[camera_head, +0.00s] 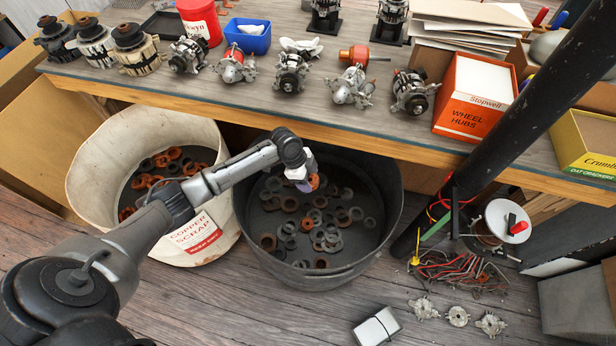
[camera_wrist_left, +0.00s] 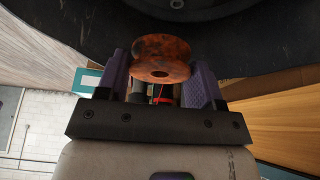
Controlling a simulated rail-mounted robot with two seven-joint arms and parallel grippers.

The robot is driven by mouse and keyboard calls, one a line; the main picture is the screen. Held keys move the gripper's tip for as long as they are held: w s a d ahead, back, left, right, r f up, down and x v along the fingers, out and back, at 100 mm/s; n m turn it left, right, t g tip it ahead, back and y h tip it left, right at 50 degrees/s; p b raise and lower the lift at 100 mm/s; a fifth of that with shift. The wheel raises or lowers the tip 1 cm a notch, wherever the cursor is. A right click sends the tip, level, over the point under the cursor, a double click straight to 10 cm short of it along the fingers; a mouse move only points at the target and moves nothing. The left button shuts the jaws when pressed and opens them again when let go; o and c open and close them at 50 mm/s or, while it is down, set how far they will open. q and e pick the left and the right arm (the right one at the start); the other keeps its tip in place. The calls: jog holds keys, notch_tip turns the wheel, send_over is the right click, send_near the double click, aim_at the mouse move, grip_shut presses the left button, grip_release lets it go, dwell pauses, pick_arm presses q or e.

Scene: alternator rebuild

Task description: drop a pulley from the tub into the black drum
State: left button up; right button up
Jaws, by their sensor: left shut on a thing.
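My left gripper (camera_head: 303,184) is over the upper part of the black drum (camera_head: 391,217), shut on a rusty orange pulley (camera_head: 314,181). In the left wrist view the grooved pulley (camera_wrist_left: 161,60) sits between the two purple fingers of the gripper (camera_wrist_left: 161,82). The drum's dark wall shows behind it. The drum holds many loose grey and rusty pulleys on its floor. The white tub (camera_head: 95,160), with a "Copper Scrap" label, stands left of the drum and holds rusty and dark pulleys. My forearm crosses the tub's right rim. My right gripper is not in view.
A workbench (camera_head: 330,115) runs behind the drum and tub, with several alternators, a blue bin (camera_head: 247,40) and an orange box (camera_head: 472,97). A dark post (camera_head: 480,150) stands right of the drum. Wires and metal parts lie on the floor at right.

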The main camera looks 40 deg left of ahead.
pick_arm(q)
jog(key=shift+r, duration=0.1)
jog(key=o, duration=1.1)
jog(key=p+v, duration=0.4)
jog(key=v, duration=0.9)
jog(key=shift+a+r, duration=0.1)
jog(key=shift+r, duration=0.3)
